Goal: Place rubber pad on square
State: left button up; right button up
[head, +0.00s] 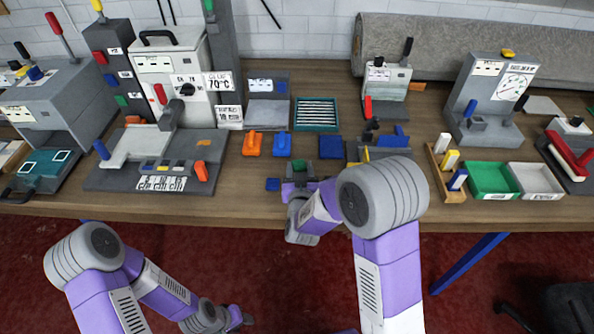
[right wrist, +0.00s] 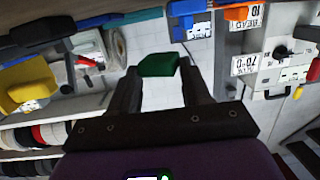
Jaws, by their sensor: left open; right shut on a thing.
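A small green block (right wrist: 158,65), which looks like the rubber pad, sits between the fingertips of my right gripper (right wrist: 160,78) in the right wrist view. In the head view my right gripper (head: 299,172) is at the table's front edge, and the green piece (head: 299,164) shows at its fingers.
An orange block (head: 252,145) and a blue block (head: 282,145) stand left of the dark green square. A small blue piece (head: 272,184) lies near the front edge. A grey fixture with a blue part (head: 392,140) stands to the right, beside green (head: 490,192) and grey trays.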

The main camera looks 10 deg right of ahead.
notch_tip(320, 180, down, 5)
jog(key=shift+f+b, duration=0.1)
jog(key=shift+b, duration=0.55)
jog(key=shift+w+f, duration=0.1)
jog(key=shift+f, duration=0.05)
jog(key=shift+f, duration=0.15)
jog(key=o, duration=1.1)
jog(key=shift+c, duration=0.2)
